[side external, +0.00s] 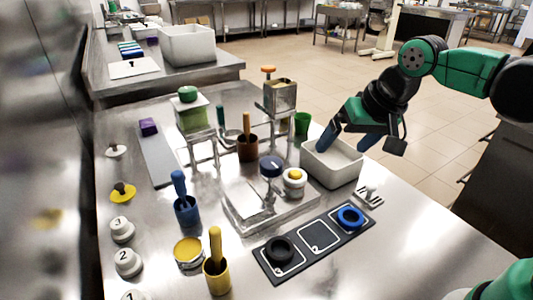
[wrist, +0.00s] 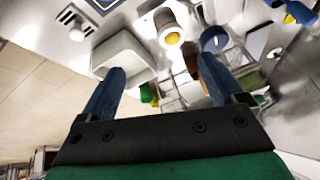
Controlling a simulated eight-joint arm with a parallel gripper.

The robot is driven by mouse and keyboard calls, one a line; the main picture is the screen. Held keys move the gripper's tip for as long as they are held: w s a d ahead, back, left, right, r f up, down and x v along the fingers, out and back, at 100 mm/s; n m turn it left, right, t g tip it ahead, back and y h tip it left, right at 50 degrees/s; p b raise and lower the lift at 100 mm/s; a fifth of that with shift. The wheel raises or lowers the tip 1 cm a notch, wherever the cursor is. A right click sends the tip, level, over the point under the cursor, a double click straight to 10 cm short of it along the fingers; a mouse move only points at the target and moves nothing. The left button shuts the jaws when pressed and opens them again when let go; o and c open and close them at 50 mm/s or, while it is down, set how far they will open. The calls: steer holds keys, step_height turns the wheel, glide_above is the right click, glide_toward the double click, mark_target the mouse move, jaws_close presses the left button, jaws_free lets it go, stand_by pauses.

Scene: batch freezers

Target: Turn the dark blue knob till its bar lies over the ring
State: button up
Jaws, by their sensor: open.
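The dark blue knob (side external: 270,165) stands on a thin post above a silver, low metal tray (side external: 235,214), with a pale bar mark on its top. In the wrist view the knob (wrist: 213,39) is at upper right, and its bar's direction is too small to tell. No ring mark shows clearly beside it. A blue ring (side external: 350,217) and a black ring (side external: 280,249) lie on a dark numbered board. My gripper (side external: 347,143) is open and empty, over the white bin, right of and behind the knob. Its blue fingers also show in the wrist view (wrist: 160,76).
A white bin (side external: 332,166) sits below my gripper. A white jar with yellow top (side external: 294,180) stands close beside the knob. A brown pot (side external: 247,149), blue pot (side external: 187,211) and yellow pot (side external: 216,274) hold upright handles. The table's right front is clear.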

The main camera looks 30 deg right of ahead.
steer(key=w+a+r+m+g, duration=0.1)
steer(key=w+a+m+g, duration=0.25)
steer(key=w+m, duration=0.25)
steer(key=m+g, duration=0.2)
steer(key=m, duration=0.3)
glide_above(272, 162)
step_height(272, 162, down, 2)
steer(key=shift+f, duration=0.15)
steer(key=shift+w+f, duration=0.1)
steer(key=shift+f, duration=2.75)
steer(key=c, duration=1.3)
